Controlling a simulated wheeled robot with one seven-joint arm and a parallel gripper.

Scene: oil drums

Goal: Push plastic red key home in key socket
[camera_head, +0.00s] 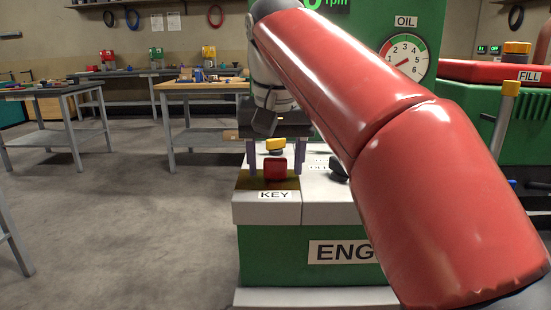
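The red plastic key (276,169) shows as a block above the dark patch of the engine panel marked KEY. The key socket is hidden, so I cannot tell how deep the key sits. My gripper (275,172) points down over the panel. Its two fingers stand wide apart, one to the left and one to the right of the key, with visible gaps. It is open, and I see no contact with the key.
A yellow-topped knob (275,144) is just behind the key. A black knob (338,167) is to the right, partly behind my red arm. The green engine housing (270,255) stands below. Workbenches (190,98) are at the back left; the floor between is clear.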

